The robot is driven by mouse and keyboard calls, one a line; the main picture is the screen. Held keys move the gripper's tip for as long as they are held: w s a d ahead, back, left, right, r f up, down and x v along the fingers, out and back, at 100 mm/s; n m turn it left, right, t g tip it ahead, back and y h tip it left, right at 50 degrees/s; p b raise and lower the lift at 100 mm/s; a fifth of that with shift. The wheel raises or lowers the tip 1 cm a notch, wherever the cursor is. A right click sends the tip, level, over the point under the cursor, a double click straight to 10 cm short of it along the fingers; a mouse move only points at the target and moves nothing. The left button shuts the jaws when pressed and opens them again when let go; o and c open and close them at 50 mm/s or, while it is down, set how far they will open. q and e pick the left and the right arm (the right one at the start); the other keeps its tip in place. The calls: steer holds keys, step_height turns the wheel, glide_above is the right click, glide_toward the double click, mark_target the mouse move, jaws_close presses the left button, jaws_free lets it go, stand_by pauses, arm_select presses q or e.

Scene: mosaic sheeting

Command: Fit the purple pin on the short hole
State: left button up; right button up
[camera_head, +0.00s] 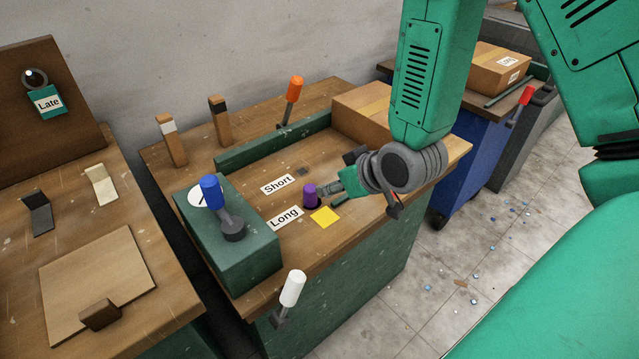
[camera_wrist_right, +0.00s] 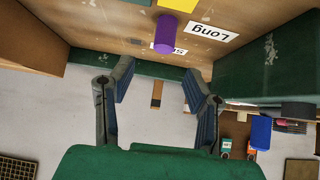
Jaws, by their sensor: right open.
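The purple pin (camera_head: 310,195) stands upright on the workbench, by the right end of the "Long" label (camera_head: 285,217). I cannot tell whether it sits in a hole. A small dark square (camera_head: 303,171), which looks like the short hole, lies beside the "Short" label (camera_head: 278,184). My right gripper (camera_head: 326,188) is just right of the pin, with its fingers toward it. In the right wrist view the gripper (camera_wrist_right: 157,73) is open and empty, and the purple pin (camera_wrist_right: 165,33) is beyond the fingertips, apart from them. My left gripper is not in view.
A yellow square (camera_head: 324,215) lies near the pin. A green box with a blue-handled lever (camera_head: 211,192) stands left of the labels. A cardboard box (camera_head: 362,107) and a green rail (camera_head: 270,143) bound the back. A white-handled lever (camera_head: 292,288) is at the front edge.

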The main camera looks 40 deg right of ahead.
steer(key=s+a+f+g+p, duration=0.1)
steer(key=s+f+g, duration=0.3)
steer(key=s+f, duration=0.4)
steer(key=s+a+f+g+p, duration=0.2)
steer(key=s+f, duration=0.6)
steer(key=s, duration=0.6)
steer(key=shift+s+a+f+g+h, duration=0.2)
steer(key=shift+s+a+g+h, duration=0.15)
steer(key=shift+a+g, duration=0.65)
steer(key=shift+w+d, duration=0.15)
steer(key=shift+d, duration=0.15)
